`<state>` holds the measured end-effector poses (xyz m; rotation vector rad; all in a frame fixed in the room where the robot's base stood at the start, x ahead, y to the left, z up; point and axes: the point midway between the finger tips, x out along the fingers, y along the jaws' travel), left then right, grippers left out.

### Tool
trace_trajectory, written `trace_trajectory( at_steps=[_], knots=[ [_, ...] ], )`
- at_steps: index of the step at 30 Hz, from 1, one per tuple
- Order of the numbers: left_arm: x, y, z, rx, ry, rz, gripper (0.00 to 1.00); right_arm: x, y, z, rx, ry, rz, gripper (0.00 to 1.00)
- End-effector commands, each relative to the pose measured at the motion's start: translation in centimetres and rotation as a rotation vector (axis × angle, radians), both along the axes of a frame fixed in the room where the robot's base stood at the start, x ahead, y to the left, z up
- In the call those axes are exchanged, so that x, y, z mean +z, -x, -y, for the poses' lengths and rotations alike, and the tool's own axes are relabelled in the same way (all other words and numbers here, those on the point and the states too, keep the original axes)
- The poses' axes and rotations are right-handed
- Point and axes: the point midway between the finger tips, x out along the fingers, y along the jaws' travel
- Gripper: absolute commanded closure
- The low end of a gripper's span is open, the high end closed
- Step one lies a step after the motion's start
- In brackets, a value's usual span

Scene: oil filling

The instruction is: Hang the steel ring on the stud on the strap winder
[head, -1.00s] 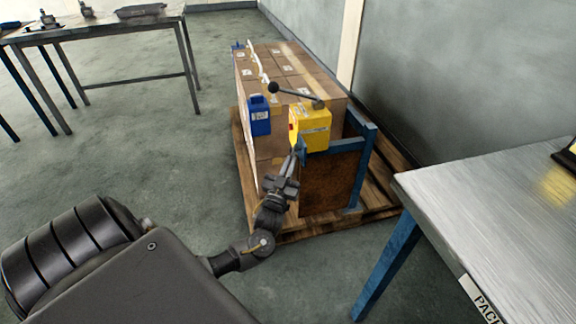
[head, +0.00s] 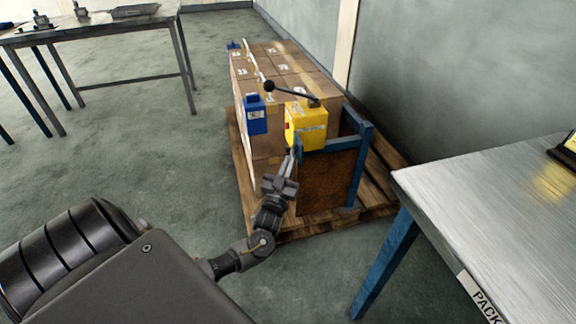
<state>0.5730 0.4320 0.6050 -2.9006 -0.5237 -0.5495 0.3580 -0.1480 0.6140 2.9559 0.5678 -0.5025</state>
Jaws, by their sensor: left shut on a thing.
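The strap winder seems to be the yellow box (head: 305,126) with a black-knobbed lever (head: 283,90), at the near end of the carton stack. My left gripper (head: 293,157) is at the near left corner of the blue frame, just below the yellow box. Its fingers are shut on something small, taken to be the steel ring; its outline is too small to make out. I cannot tell whether it touches the frame. The stud cannot be made out at this size. My right gripper is out of view.
Strapped cartons (head: 265,66) stand on a wooden pallet (head: 385,185) with a blue end frame (head: 362,135). A blue box (head: 256,115) hangs at their left side. A metal table (head: 490,200) is at right, a workbench (head: 100,28) at back left. The floor between is clear.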

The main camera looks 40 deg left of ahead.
Motion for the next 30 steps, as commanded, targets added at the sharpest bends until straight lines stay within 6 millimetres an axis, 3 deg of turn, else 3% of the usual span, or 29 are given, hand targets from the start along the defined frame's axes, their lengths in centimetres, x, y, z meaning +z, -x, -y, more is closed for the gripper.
trace_trajectory(
  at_steps=[6,7,12,23,30],
  knots=[
    [0.0,0.0,0.0,0.0,0.0,0.001,1.0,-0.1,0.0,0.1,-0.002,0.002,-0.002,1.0],
    [0.0,0.0,0.0,0.0,0.0,0.001,0.91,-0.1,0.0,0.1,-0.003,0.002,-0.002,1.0],
    [0.0,0.0,0.0,0.0,0.0,0.001,0.69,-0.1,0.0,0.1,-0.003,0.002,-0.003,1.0],
    [-0.3,0.5,0.2,-0.001,0.0,-0.002,0.69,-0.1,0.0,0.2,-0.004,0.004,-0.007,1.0],
    [-1.9,4.1,1.5,0.0,0.003,-0.004,0.69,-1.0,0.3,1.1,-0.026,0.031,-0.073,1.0]
  ],
)
